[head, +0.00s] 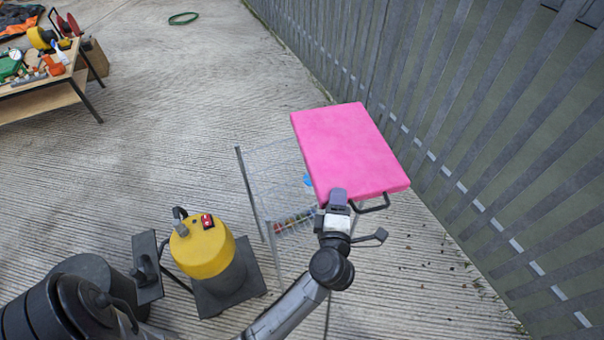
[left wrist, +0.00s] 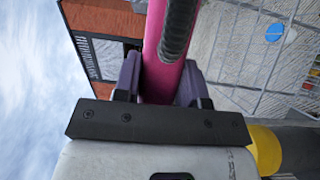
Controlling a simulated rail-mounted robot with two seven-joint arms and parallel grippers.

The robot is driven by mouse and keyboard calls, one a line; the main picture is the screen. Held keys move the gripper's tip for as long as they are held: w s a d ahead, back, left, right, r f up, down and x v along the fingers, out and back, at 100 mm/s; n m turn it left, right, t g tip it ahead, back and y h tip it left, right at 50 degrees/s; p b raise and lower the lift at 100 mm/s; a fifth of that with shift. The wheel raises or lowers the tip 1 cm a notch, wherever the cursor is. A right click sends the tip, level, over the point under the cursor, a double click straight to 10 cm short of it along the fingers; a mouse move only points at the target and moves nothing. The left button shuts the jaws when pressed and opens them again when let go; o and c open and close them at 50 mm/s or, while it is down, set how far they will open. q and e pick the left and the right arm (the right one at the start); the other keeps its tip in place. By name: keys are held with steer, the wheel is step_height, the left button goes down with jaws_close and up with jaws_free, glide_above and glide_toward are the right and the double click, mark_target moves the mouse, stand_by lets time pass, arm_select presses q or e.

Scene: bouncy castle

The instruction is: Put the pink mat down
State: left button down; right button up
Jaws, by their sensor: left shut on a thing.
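The pink mat (head: 350,150) is a thick pink slab with a dark handle on its near edge. My left gripper (head: 338,198) is shut on that near edge, to the left of the handle. The mat is held out in front of the gripper and overlaps a thin-framed rack (head: 252,190) in the head view. In the left wrist view the mat (left wrist: 166,82) shows edge-on between the two purple fingers (left wrist: 162,80), with a dark ribbed strip along it. Whether the mat touches the rack cannot be told. My right gripper is not in view.
The rack holds small coloured items (head: 293,222) low down, and a blue item (head: 308,180) beside the mat. A yellow-topped machine (head: 203,248) stands at the lower left. A slatted grey fence (head: 480,130) runs along the right. A cluttered workbench (head: 50,85) is far left; open concrete lies between.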

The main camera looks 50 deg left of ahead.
arm_select(q)
steer(key=w+a+f+n+g+y+b, duration=0.2)
steer(key=w+a+f+b, duration=0.1)
steer(key=f+b, duration=0.4)
steer(key=w+a+f+n+g+y+b, duration=0.2)
steer(key=a+f+b, duration=0.3)
steer(key=f, duration=0.8)
steer(key=w+a+f+n+g+y+b, duration=0.2)
steer(key=w+a+f+g+b, duration=0.2)
steer(key=f+b, duration=0.5)
steer(key=shift+w+f+n, duration=0.3)
steer(key=shift+w+f, duration=0.15)
steer(key=c, duration=0.7)
jaws_free()
steer(key=shift+f, duration=0.15)
steer(key=shift+v, duration=3.75)
steer(key=shift+w, duration=0.15)
